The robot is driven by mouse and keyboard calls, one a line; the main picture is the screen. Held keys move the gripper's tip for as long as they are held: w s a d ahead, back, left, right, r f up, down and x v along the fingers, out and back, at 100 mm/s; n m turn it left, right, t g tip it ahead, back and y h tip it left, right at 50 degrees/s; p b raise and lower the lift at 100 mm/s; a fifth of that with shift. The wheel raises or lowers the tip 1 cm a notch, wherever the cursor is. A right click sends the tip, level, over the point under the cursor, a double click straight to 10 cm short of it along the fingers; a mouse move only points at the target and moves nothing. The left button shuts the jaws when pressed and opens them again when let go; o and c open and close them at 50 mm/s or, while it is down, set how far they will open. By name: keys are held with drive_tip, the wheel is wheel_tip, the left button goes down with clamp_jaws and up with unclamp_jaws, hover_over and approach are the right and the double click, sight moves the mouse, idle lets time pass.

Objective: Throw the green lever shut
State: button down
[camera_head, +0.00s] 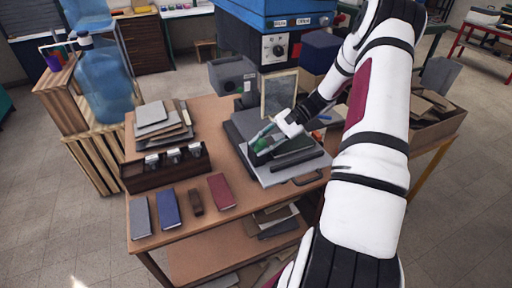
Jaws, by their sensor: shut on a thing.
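The green lever (262,145) shows as a small green piece at the left side of a grey machine (248,126) on the table. My gripper (258,146) is at the lever, its fingers closed around the green part. My white arm reaches in from the right and hides part of the machine's right side. A dark flat block (294,147) lies on the machine just right of my gripper. The lever's lower end and pivot are too small to make out.
The wooden table (245,203) holds a dark rack (165,172), several coloured books or covers (220,191), and stacked grey sheets (158,121). A framed panel (279,95) stands behind the machine. A cardboard box (433,118) sits at the right.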

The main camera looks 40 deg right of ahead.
drive_tip(key=shift+d+y, duration=0.15)
drive_tip(key=shift+y, duration=0.15)
drive_tip(key=c, duration=1.3)
unclamp_jaws()
drive_tip(key=v, duration=1.2)
drive_tip(key=shift+f, duration=0.1)
drive_tip(key=shift+s, duration=0.1)
